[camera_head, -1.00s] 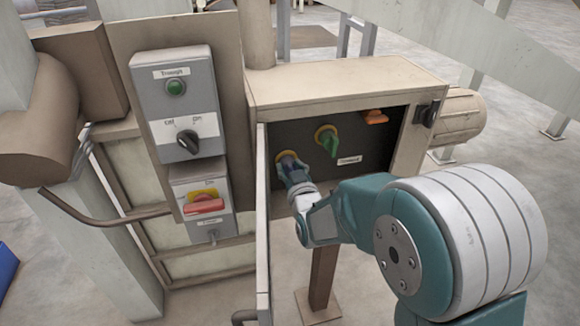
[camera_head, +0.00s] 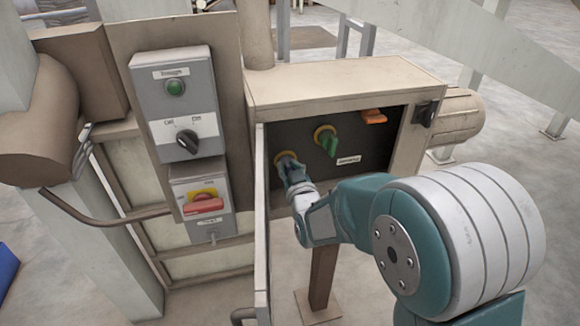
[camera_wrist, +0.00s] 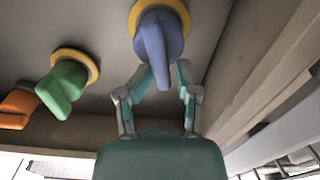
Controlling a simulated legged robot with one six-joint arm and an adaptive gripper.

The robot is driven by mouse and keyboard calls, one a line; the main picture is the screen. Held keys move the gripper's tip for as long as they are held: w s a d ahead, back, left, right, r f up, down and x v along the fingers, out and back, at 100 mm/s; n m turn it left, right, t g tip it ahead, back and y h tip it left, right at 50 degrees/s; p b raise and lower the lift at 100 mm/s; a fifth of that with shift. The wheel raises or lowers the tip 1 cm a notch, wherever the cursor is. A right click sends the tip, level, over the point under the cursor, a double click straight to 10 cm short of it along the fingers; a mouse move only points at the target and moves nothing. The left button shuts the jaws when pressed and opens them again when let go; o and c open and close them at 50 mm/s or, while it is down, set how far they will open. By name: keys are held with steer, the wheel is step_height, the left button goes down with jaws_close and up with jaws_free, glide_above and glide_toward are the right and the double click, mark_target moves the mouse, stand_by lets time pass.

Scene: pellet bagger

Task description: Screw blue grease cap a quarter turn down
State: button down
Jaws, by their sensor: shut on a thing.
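The blue grease cap (camera_wrist: 158,45) sits on a yellow ring on the dark back panel of the open box. In the wrist view its wing points down toward my gripper (camera_wrist: 162,78), whose two fingers are closed on the wing from both sides. In the head view my gripper (camera_head: 292,172) reaches into the box at its left side and covers most of the blue cap (camera_head: 285,158).
A green cap (camera_head: 328,142) on a yellow ring and an orange handle (camera_head: 374,117) are to the right on the panel. The box's open door (camera_head: 262,215) stands close left of my gripper. A switch box (camera_head: 181,105) is further left.

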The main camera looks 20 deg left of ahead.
steer(key=shift+f, duration=0.1)
stand_by(0.7)
steer(key=c, duration=0.7)
jaws_free()
steer(key=shift+w+a+f, duration=0.1)
steer(key=shift+w+a, duration=0.1)
steer(key=shift+d, duration=0.1)
steer(key=shift+v, duration=6.25)
step_height(320, 180, up, 10)
